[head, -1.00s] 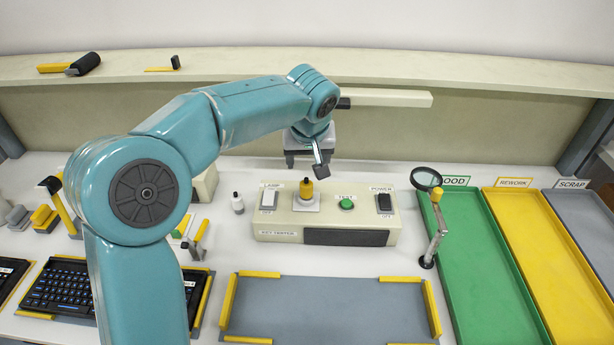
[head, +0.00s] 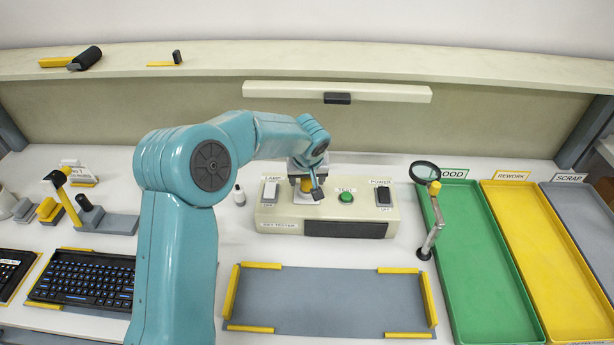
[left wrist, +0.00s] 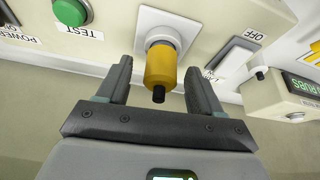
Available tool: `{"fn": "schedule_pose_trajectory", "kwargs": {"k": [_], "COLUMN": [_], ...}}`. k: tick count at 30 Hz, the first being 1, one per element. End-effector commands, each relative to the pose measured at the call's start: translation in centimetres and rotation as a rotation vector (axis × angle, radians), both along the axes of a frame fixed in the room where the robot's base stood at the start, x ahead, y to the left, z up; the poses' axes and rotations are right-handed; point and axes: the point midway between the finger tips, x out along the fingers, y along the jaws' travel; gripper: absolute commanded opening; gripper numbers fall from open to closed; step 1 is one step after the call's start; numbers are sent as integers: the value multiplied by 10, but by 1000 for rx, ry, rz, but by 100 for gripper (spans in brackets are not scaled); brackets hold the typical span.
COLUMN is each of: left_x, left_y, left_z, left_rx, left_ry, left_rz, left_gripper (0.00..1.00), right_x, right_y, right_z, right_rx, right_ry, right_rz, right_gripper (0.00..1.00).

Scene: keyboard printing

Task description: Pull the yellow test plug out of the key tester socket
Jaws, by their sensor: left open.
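The yellow test plug (left wrist: 161,67) has a black tip and stands in the white socket plate (left wrist: 166,27) of the key tester. In the head view the plug (head: 307,187) is partly hidden by my left gripper (head: 308,185). The key tester (head: 325,212) is a cream box with a lamp switch, a green test button and a power switch. In the left wrist view my left gripper (left wrist: 158,85) is open, with one finger on each side of the plug and visible gaps between. My right gripper is not in view.
A magnifier (head: 426,172) on a stand is right of the tester, beside the green tray (head: 480,250). A grey mat (head: 330,302) with yellow edge strips lies empty in front.

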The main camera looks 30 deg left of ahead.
Motion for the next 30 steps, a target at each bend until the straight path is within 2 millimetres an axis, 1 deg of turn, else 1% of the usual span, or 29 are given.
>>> {"fn": "schedule_pose_trajectory", "kwargs": {"k": [2,3,5,6,7,8,9,10,11,12,13,20,30], "left_x": [0,0,0,0,0,0,0,0,0,0,0,0,0], "left_y": [0,0,0,0,0,0,0,0,0,0,0,0,0], "left_z": [0,0,0,0,0,0,0,0,0,0,0,4,23], "left_rx": [0,0,0,0,0,0,0,0,0,0,0,0,0], "left_ry": [0,0,0,0,0,0,0,0,0,0,0,0,-1], "left_rz": [0,0,0,0,0,0,0,0,0,0,0,0,1], "left_gripper": [66,53,33,20,10,5,5,26,16,3,0,0,0], "right_x": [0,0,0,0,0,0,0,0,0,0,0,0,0], "right_y": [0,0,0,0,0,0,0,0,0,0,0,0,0], "right_z": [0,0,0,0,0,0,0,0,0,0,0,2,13], "right_rx": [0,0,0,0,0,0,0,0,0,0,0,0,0], "right_ry": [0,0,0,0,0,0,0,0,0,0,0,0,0], "right_rz": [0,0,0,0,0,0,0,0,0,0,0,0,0], "right_gripper": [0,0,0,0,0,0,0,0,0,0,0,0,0]}}
